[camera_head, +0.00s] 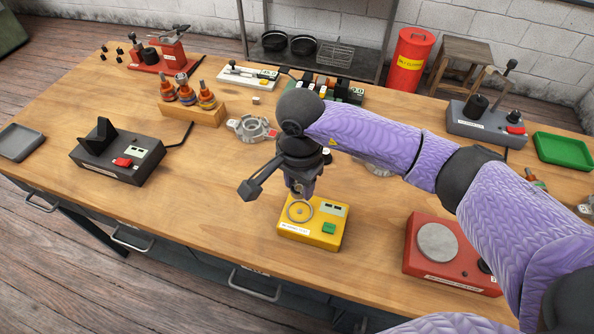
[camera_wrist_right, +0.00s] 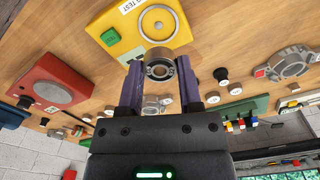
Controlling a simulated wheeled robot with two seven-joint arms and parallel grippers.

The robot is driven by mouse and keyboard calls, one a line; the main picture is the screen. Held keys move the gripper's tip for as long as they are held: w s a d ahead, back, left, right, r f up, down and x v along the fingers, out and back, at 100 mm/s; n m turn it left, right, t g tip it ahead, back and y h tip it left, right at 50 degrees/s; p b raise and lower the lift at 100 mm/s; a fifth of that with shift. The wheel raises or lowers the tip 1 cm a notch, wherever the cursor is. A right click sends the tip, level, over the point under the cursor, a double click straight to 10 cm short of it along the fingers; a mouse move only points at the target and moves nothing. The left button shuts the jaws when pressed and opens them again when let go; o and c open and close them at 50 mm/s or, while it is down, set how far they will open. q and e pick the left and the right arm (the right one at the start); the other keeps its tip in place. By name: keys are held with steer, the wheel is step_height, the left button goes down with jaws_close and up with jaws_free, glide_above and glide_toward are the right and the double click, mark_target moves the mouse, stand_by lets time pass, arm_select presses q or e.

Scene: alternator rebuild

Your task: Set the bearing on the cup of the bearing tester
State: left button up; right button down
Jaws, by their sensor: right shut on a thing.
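The yellow bearing tester (camera_head: 325,240) stands near the front middle of the table, with a round cup (camera_head: 300,211), a small display and a green button on top. It also shows in the right wrist view (camera_wrist_right: 117,22). My right gripper (camera_head: 300,193) is just above the cup. In the right wrist view it is shut on the bearing (camera_wrist_right: 158,68), a small grey metal ring held between the two fingertips. The bearing appears close to the cup; whether it touches is hard to tell. My left gripper is not in view.
A red device with a grey round plate (camera_head: 438,242) stands right of the tester. A black device with a V-shaped rest (camera_head: 122,157) stands at left. A metal housing (camera_head: 250,128) and a wooden block with rotors (camera_head: 192,113) lie behind. The table left of the tester is clear.

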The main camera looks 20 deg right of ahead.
steer(key=shift+w+a+f, duration=0.1)
steer(key=shift+a+f, duration=0.05)
steer(key=shift+f, duration=0.3)
steer(key=f+b, duration=0.2)
steer(key=f, duration=0.1)
steer(key=f+b, duration=0.1)
steer(key=shift+d+f+b, duration=0.2)
steer(key=shift+d+b, duration=0.1)
stand_by(0.5)
stand_by(0.6)
